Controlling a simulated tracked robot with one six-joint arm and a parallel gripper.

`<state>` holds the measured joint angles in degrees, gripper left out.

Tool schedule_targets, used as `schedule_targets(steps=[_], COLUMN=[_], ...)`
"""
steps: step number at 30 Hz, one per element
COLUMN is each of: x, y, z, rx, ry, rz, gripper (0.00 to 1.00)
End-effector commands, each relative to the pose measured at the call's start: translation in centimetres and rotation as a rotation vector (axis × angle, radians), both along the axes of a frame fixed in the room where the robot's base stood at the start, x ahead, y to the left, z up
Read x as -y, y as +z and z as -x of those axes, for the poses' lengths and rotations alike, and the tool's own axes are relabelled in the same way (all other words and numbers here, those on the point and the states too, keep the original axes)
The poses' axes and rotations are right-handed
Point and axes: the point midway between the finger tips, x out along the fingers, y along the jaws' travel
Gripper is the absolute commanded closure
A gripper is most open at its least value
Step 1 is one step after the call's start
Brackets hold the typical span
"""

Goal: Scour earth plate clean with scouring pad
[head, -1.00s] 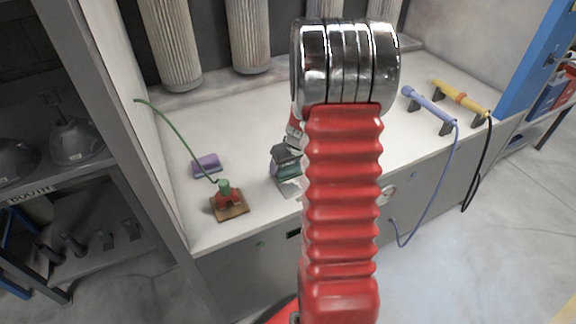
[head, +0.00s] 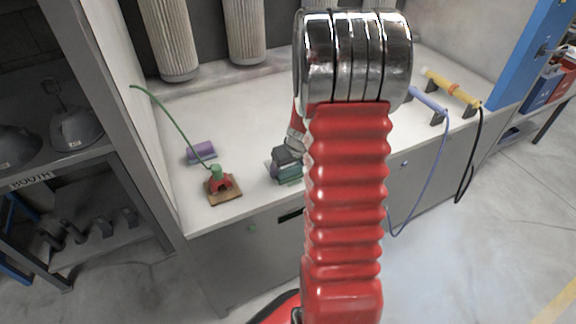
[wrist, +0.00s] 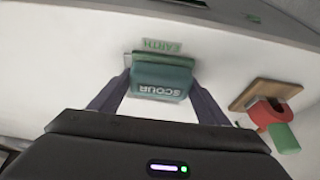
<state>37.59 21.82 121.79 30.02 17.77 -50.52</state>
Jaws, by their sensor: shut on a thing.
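The scouring pad (wrist: 162,78) is a green block marked SCOUR, with a darker upper part. My gripper (wrist: 160,90) is shut on it, one finger on each side; it also shows in the head view (head: 286,154), low over the white bench. A green EARTH label (wrist: 162,45) lies on the bench just beyond the pad. The earth plate appears to be under the pad and is almost wholly hidden. I cannot tell whether the pad touches it.
A red clamp (head: 219,184) with a green top and cable sits on a brown board (head: 226,196) left of the pad. A purple block (head: 201,152) lies behind it. Blue (head: 428,101) and yellow (head: 452,88) tools rest on stands at right. Pleated filters hang above.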

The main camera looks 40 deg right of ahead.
Motion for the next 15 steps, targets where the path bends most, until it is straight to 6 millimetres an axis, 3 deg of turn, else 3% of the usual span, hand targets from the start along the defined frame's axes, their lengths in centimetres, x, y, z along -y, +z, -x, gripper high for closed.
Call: schedule_targets(steps=[15], x=[-0.4], y=[4.9], z=[-0.2], rx=[0.001], ry=[0.008], rz=[0.001], gripper=[0.51])
